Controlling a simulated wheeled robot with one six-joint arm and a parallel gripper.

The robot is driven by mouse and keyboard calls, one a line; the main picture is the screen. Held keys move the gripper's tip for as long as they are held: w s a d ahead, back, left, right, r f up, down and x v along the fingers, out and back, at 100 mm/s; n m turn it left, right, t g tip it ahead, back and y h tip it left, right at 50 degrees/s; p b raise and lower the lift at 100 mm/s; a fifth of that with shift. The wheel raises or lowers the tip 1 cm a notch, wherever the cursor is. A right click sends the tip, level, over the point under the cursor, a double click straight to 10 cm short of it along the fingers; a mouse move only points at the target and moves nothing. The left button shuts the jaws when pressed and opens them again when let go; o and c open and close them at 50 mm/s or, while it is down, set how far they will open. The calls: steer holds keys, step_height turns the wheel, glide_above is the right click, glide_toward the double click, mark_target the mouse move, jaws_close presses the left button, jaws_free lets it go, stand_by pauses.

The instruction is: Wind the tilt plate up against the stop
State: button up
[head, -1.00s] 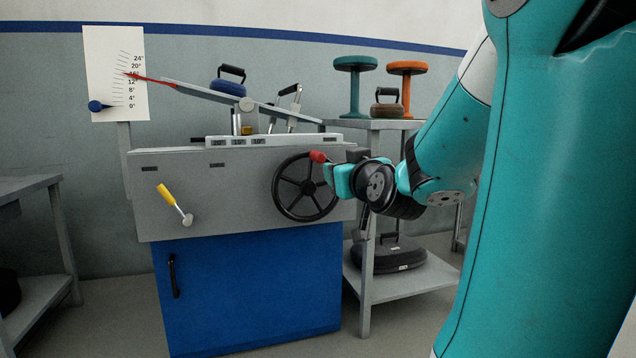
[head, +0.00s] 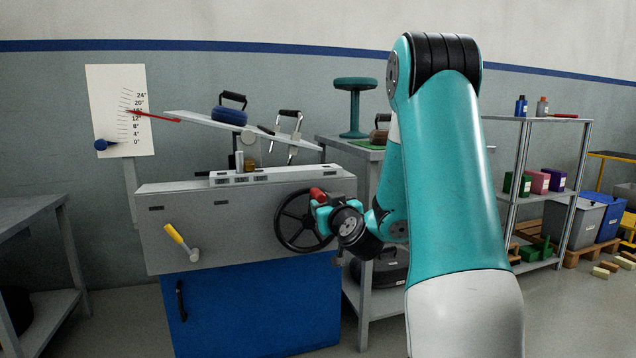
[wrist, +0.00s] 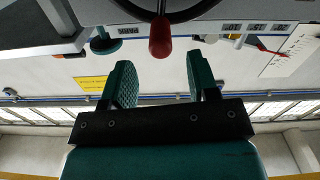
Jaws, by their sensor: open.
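The tilt plate (head: 193,119) slopes up to the left above the grey bench housing (head: 160,225). Its red pointer (head: 150,116) reads near 16° on the white scale board (head: 105,80). A small brass block (head: 248,165) sits under the plate; I cannot tell whether it is the stop. The black handwheel (head: 279,222) is on the housing front, its red crank knob (head: 317,193) at upper right. My gripper (head: 322,204) is at the knob. In the wrist view my gripper (wrist: 160,66) is open, and the knob (wrist: 160,36) lies just ahead, between the fingertip lines.
A blue weight (head: 229,115) and a clamp (head: 287,127) are on the plate. A yellow-handled lever (head: 175,234) is on the housing's left. A side table (head: 345,146) holding a green stool-shaped piece (head: 355,105) stands right, behind my arm. Shelves (head: 520,150) stand farther right.

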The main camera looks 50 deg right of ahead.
mark_target(324, 198)
steer(key=p+x, duration=0.1)
steer(key=x, duration=0.2)
steer(key=p+x, duration=0.2)
steer(key=x, duration=0.1)
steer(key=shift+w+a+r, duration=0.1)
steer(key=shift+r, duration=0.1)
steer(key=shift+w+d+f+p, duration=0.15)
steer(key=shift+w+d+p, duration=0.2)
steer(key=shift+w, duration=0.05)
jaws_close()
steer(key=shift+s+d+f+m+b, duration=0.15)
steer(key=shift+d+f+m+b, duration=0.2)
steer(key=shift+b, duration=0.55)
steer(key=shift+s+d+m+b, duration=0.1)
steer(key=shift+s+m+b, duration=0.05)
steer(key=shift+m+b, duration=0.25)
steer(key=shift+s+d+r+m, duration=0.1)
steer(key=shift+d+r+m, duration=0.05)
steer(key=shift+m, duration=0.1)
